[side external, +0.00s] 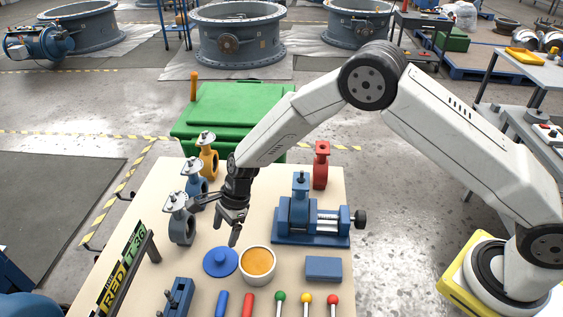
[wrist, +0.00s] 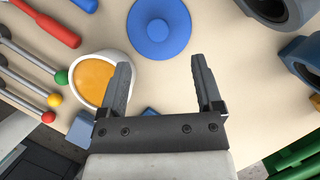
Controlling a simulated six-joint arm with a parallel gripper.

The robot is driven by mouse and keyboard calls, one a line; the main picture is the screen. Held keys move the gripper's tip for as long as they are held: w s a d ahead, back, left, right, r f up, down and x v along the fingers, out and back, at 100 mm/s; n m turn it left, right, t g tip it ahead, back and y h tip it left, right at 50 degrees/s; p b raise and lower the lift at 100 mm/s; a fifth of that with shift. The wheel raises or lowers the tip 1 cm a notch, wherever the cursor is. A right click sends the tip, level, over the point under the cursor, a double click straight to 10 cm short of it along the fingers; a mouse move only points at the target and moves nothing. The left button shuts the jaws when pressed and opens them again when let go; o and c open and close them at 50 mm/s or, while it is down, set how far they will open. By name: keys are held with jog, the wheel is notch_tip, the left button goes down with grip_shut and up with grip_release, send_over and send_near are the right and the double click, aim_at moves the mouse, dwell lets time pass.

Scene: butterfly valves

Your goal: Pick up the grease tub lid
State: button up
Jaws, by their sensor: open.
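The grease tub lid (side external: 221,262) is a blue disc with a raised round knob, lying flat on the table. It also shows at the top centre of the wrist view (wrist: 159,27). The grease tub (side external: 257,264) is white, open and filled with orange grease; in the wrist view (wrist: 95,78) it is left of the fingers, partly hidden by the left finger. My gripper (side external: 237,228) is above the table, just behind the lid and tub. In the wrist view my gripper (wrist: 162,76) is open and empty, its fingertips pointing toward the lid.
Grey, blue and yellow valves (side external: 181,219) stand at the table's left edge. A blue vise (side external: 311,219) holds a blue valve to the right. A red valve (side external: 321,166) stands behind it. Coloured-knob levers (side external: 306,300) and a blue block (side external: 324,268) lie in front. A sign (side external: 122,266) stands left.

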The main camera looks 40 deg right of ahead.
aim_at(220, 256)
jog(key=shift+x, duration=1.35)
jog(key=shift+f, duration=0.1)
jog(key=shift+s+x, duration=0.2)
jog(key=shift+x, duration=2.25)
jog(key=shift+d, duration=0.1)
grip_shut()
